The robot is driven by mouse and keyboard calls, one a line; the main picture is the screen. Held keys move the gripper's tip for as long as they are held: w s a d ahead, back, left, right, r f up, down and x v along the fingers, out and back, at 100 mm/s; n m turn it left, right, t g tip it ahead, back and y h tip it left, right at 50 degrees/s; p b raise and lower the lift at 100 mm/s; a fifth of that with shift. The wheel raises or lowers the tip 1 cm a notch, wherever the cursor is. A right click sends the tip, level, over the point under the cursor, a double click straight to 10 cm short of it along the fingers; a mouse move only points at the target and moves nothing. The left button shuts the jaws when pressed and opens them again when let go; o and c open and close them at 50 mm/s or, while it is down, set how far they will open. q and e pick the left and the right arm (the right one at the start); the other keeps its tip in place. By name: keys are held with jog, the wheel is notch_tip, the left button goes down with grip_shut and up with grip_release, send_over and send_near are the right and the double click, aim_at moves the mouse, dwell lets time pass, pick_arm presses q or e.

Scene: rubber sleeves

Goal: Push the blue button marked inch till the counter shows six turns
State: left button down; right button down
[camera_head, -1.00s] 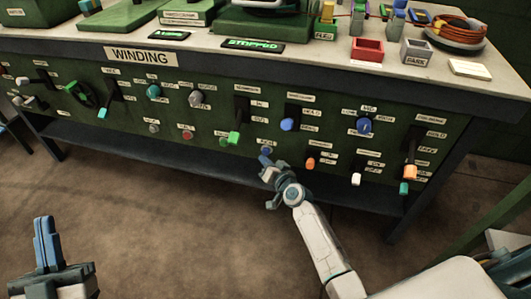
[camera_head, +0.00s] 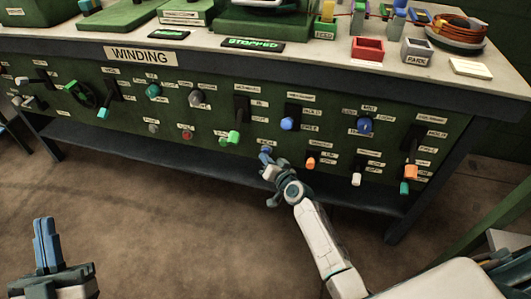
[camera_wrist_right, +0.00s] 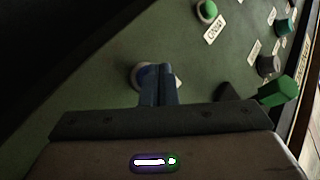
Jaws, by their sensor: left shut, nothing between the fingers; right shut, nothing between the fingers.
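The blue inch button (camera_head: 266,149) is low on the green front panel of the winding bench. In the right wrist view the blue button (camera_wrist_right: 139,75) shows partly behind the fingertips. My right gripper (camera_head: 265,158) is shut and empty, its tips at the button; I cannot tell whether they press it. Its closed fingers also show in the right wrist view (camera_wrist_right: 158,72). My left gripper (camera_head: 42,222) is shut and empty, well away at the lower left. A small green-lit display (camera_head: 168,34) on the bench top is too small to read; a larger one (camera_head: 253,43) reads STOPPED.
Close around the button are a green lever (camera_head: 232,138), a blue knob (camera_head: 288,123), an orange-tipped switch (camera_head: 311,162) and a red button (camera_head: 187,134). A dark shelf (camera_head: 150,148) runs below the panel. The floor in front is clear.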

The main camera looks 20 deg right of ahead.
jog(key=shift+w+d, duration=0.2)
jog(key=shift+w, duration=0.05)
jog(key=shift+s+a, duration=0.1)
dwell(0.6)
jog(key=shift+s+a, duration=0.35)
jog(key=shift+s, duration=0.2)
jog(key=s+a, duration=0.1)
jog(key=s, duration=0.1)
jog(key=s+a, duration=0.1)
jog(key=s, duration=0.1)
jog(key=shift+a+p, duration=0.35)
jog(key=shift+a, duration=0.05)
